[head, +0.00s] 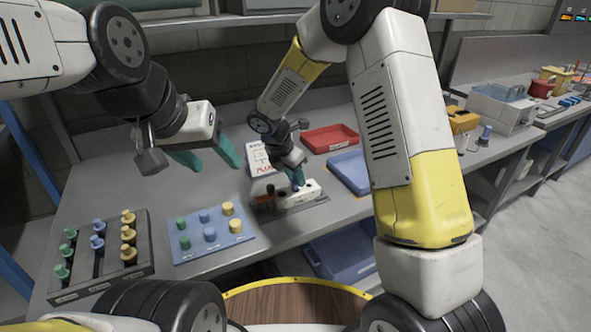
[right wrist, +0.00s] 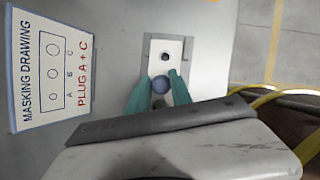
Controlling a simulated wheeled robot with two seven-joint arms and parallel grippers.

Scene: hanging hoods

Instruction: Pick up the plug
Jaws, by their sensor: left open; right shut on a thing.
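My right gripper (head: 296,182) is shut on a blue plug (right wrist: 160,84), which shows as a round blue top between the teal fingers in the right wrist view. The plug is over the white part (head: 302,195), near its middle; I cannot tell whether it sits in a hole. A dark hole shows at one end of the white part (right wrist: 178,45) in the wrist view, and another dark spot lies on the plug's other side. My left gripper (head: 205,158) is open and empty above the bench's left side.
A dark rack (head: 98,285) and a blue board (head: 186,256) hold green, blue and yellow plugs. The masking drawing (right wrist: 52,65) reads "PLUG A + C". A red tray (head: 330,139) and blue tray (head: 350,172) lie behind and right. Bare bench lies between rack and wall.

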